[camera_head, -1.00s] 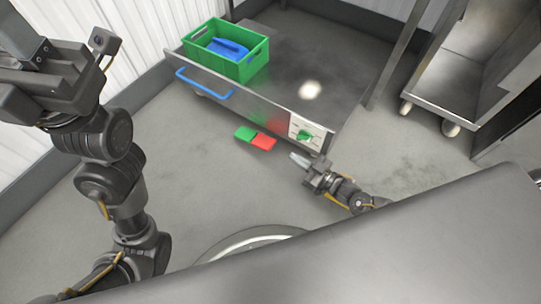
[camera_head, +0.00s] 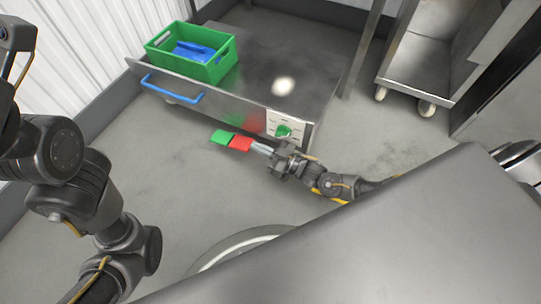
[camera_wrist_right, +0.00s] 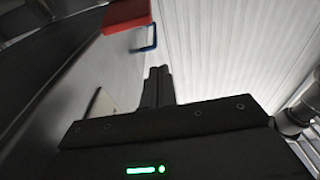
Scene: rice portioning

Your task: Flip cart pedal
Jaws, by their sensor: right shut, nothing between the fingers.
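The cart (camera_head: 240,100) is a low steel one with a blue handle (camera_head: 172,90) on its front. Its pedal has a green half (camera_head: 222,137) and a red half (camera_head: 241,143), low at the front edge. My right gripper (camera_head: 258,147) is shut and empty, its fingertips close to the red half in the head view; I cannot tell whether they touch. In the right wrist view the red half (camera_wrist_right: 127,14) shows at the top, beyond and left of the shut fingers (camera_wrist_right: 158,85). My left gripper is out of view; only my left arm shows.
A green crate (camera_head: 222,70) with a blue item (camera_head: 193,51) stands on the cart. A steel wheeled rack (camera_head: 425,75) stands at the right. The floor in front of the cart is open.

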